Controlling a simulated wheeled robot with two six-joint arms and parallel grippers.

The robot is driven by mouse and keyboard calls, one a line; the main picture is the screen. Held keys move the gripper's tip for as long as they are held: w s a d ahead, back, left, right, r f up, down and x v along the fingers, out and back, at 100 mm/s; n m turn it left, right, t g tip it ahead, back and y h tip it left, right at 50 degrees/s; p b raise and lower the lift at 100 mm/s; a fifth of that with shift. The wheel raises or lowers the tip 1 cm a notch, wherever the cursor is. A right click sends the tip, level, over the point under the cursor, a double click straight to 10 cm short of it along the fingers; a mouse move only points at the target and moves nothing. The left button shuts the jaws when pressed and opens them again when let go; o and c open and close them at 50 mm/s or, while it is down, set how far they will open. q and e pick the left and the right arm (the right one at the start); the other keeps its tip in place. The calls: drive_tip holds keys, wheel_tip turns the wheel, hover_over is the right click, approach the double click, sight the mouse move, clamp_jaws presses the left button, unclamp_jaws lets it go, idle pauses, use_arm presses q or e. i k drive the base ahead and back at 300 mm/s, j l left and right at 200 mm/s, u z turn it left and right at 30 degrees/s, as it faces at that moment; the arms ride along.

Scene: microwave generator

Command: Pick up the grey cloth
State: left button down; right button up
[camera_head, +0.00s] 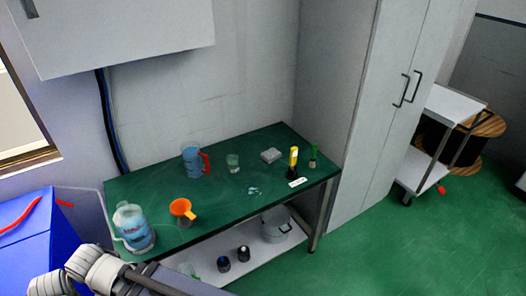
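A small folded grey cloth (271,155) lies flat on the green tabletop (222,206), towards the back right. It is apart from the objects around it. Links of my own arm show at the bottom left corner, well away from the cloth. I cannot see the fingers of either gripper, and nothing of mine touches the cloth.
On the table stand a measuring jug with a red handle (193,160), a glass (233,163), an orange funnel (182,209), a large water container (133,228), a yellow-black tool (293,162) and a green bottle (313,156). A wet patch (254,191) lies mid-table.

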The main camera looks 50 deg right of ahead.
sight(272, 153)
drive_tip(key=z, duration=1.85)
drive_tip(key=i+l+u, duration=0.75)
drive_tip(key=i+l, duration=0.2)
drive_tip(key=i+l+u, duration=0.35)
drive_tip(key=l, duration=0.3)
